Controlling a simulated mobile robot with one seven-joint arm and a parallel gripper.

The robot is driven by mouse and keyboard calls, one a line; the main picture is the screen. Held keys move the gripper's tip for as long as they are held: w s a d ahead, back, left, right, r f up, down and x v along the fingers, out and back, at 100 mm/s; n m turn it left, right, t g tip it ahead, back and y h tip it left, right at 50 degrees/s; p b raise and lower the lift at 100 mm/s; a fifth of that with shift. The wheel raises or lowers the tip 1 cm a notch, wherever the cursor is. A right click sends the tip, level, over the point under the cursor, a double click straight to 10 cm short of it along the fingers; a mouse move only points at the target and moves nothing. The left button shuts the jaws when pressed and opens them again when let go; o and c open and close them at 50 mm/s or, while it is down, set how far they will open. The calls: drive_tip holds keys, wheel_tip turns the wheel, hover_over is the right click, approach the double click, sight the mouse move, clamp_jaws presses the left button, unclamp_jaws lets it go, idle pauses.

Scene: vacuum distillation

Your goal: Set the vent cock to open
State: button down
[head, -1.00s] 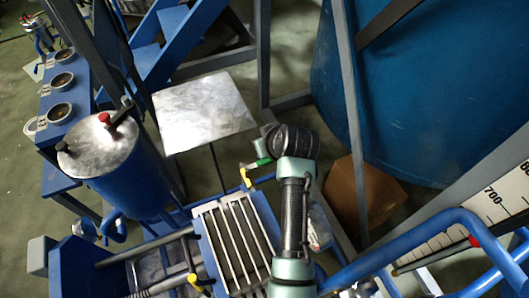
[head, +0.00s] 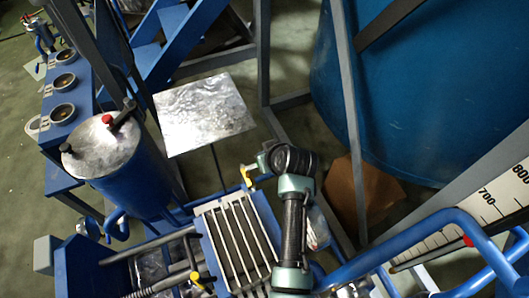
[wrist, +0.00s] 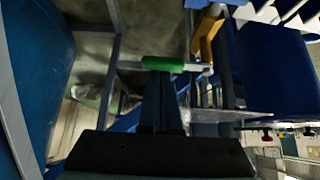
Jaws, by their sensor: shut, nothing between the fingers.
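A green-handled cock (wrist: 163,64) lies across the upper middle of the wrist view, with a pale metal body running to the right. I take it for the vent cock, but no label shows. My gripper (wrist: 161,74) is shut and empty, its fingertips right at the green handle from below in the picture; I cannot tell whether they touch. A yellow part (wrist: 208,34) stands just right of the handle, and shows in the head view (head: 247,177). In the head view my arm's end covers the green handle, and the fingertips are hidden.
A metal plate (head: 205,113) stands behind the gripper. A blue vessel with a metal lid (head: 100,148) is at left. A large blue tank (head: 425,100) and grey frame bars (head: 347,100) stand at right. A slatted blue rack (head: 237,240) and blue pipes (head: 440,222) are near my arm.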

drive_tip(key=shift+s+d+m+h+p, duration=0.1)
drive_tip(key=shift+s+m+h+p, duration=0.15)
drive_tip(key=shift+m+h+p, duration=0.25)
drive_tip(key=s+m+g+h, duration=0.1)
drive_tip(key=s+m+h, duration=0.1)
drive_tip(key=m, duration=0.3)
drive_tip(key=s+a+m+g+h, duration=0.1)
drive_tip(key=s+m+h, duration=0.1)
drive_tip(key=m, duration=0.3)
drive_tip(key=s+m+g+h+b, duration=0.1)
drive_tip(key=s+m+h, duration=0.1)
drive_tip(key=m+h, duration=0.2)
drive_tip(key=shift+s+a+f+m+h, duration=0.2)
drive_tip(key=shift+a+m+h, duration=0.1)
drive_tip(key=shift+m, duration=0.2)
drive_tip(key=shift+s, duration=0.1)
drive_tip(key=shift+s+a+r+b, duration=0.1)
drive_tip(key=shift+a+b, duration=0.05)
drive_tip(key=shift+b, duration=0.15)
idle(0.4)
